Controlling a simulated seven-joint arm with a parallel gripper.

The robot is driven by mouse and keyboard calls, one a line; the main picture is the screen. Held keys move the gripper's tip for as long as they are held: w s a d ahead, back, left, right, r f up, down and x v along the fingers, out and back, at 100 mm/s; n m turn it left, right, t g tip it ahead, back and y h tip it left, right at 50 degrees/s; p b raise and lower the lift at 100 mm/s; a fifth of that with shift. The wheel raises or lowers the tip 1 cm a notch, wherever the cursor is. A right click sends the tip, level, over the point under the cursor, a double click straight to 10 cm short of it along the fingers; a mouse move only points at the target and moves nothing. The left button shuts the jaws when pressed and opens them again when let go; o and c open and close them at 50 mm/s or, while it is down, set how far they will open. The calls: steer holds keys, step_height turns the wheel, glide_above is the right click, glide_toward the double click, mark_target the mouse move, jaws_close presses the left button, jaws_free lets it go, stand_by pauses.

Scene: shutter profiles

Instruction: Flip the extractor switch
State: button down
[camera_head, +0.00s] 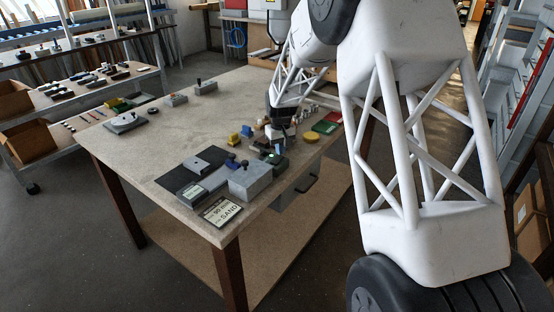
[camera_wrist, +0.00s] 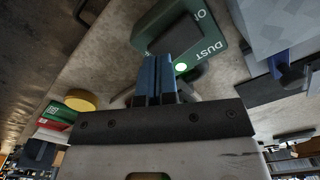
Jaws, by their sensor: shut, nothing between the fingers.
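In the head view the green box (camera_head: 279,163) sits on the bench, partly hidden behind a grey box. My gripper (camera_wrist: 158,60) is shut and empty, its two blue fingers side by side. In the wrist view the fingertips overlap the box's edge near the rocker; I cannot tell whether they touch. In the head view my gripper (camera_head: 281,137) is small and dark just above the box.
A grey box (camera_head: 250,181) stands close in front of the switch, beside a black mat (camera_head: 181,178) and a "SAND" card (camera_head: 221,211). A yellow disc (camera_head: 311,137) and red and green boxes (camera_head: 325,125) lie to the right. The bench's back left is largely clear.

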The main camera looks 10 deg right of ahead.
steer(key=shift+f, duration=0.75)
stand_by(0.6)
steer(key=shift+r, duration=3.55)
